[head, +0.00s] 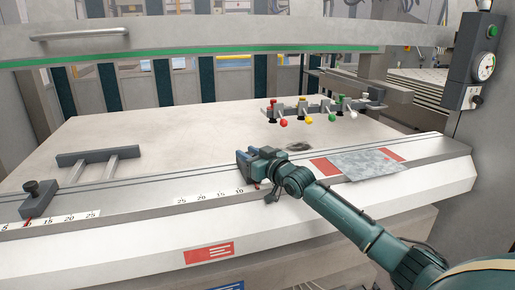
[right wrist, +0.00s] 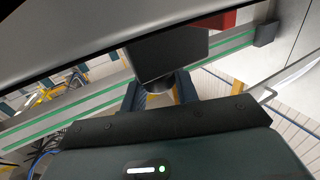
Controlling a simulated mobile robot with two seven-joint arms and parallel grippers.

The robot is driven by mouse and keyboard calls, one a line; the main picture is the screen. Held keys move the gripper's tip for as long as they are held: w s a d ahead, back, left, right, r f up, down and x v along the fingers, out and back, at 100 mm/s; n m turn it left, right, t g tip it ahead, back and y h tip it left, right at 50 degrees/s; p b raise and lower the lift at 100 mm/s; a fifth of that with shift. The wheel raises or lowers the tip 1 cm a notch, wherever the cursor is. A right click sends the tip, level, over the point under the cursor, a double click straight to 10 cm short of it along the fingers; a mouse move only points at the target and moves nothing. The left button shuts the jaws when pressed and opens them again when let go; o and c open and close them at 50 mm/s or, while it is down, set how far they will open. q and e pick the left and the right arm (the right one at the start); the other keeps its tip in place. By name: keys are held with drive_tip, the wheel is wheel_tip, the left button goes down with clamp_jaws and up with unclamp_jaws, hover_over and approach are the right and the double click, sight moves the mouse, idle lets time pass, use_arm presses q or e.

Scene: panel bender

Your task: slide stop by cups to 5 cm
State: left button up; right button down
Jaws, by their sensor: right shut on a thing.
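The stop by the cups is mostly hidden behind my right gripper (head: 250,165) in the head view. My right gripper is shut on this stop. The right wrist view shows the stop's dark block (right wrist: 165,58) and round knob between the blue fingers (right wrist: 158,95). A small red mark (head: 257,186) shows under the gripper, just right of the 10 on the right scale (head: 210,194); no number is readable there. The suction cups (head: 308,117), red, yellow, green and white, hang from a bar behind. My left gripper is out of view.
Another stop (head: 40,197) with a black knob stands on the left scale. A dark two-rod bracket (head: 97,160) lies beside it. A grey metal sheet (head: 367,164) lies over a red patch at right. The pale table (head: 170,135) behind the rail is mostly clear.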

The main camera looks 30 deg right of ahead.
drive_tip(key=c, duration=1.1)
unclamp_jaws()
drive_tip(key=s+d, duration=0.2)
drive_tip(key=s, duration=1.1)
drive_tip(key=shift+b, duration=0.35)
